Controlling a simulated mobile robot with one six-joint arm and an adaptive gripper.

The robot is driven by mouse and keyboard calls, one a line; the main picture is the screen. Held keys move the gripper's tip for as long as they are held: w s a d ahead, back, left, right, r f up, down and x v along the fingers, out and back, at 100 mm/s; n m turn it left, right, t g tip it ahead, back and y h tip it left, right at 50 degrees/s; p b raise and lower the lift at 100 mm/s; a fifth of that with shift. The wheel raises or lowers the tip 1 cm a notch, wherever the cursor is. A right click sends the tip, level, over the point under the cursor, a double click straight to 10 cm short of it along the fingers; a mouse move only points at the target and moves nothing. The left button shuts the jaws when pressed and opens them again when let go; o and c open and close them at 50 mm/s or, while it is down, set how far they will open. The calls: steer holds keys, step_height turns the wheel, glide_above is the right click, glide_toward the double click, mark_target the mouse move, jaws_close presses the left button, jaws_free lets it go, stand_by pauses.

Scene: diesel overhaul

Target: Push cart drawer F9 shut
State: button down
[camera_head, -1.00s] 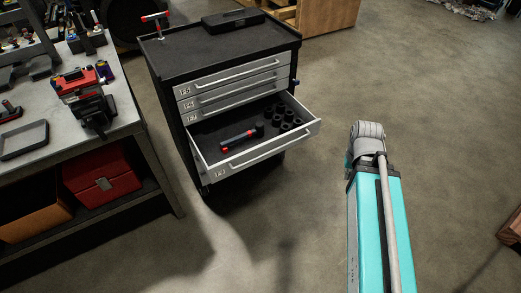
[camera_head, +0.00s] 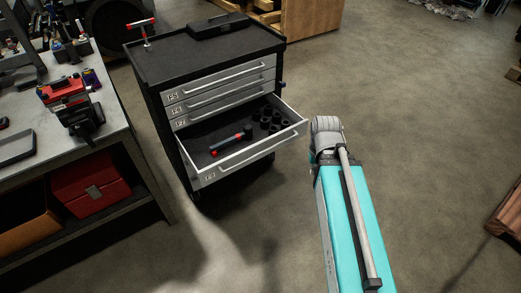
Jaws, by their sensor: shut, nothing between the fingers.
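The cart (camera_head: 193,63) is black with grey drawer fronts and stands left of centre. My gripper is not visible.
A workbench (camera_head: 110,134) with tools stands at the left, with a red box (camera_head: 88,185) on its lower shelf. A black case (camera_head: 218,26) and a red-handled tool (camera_head: 143,24) are on the cart top. A wooden crate (camera_head: 312,17) stands behind. Open floor (camera_head: 440,120) lies right.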

steer(key=f+b, duration=0.1)
steer(key=m+t+y+b, duration=1)
steer(key=m+t+b, duration=0.5)
steer(key=m+b, duration=1.95)
glide_toward(256, 146)
steer(key=s+d+n+b, duration=0.3)
steer(key=s+n+b, duration=0.2)
steer(key=shift+d, duration=0.4)
steer(key=shift+w+a+f, duration=0.1)
steer(key=x, duration=1.4)
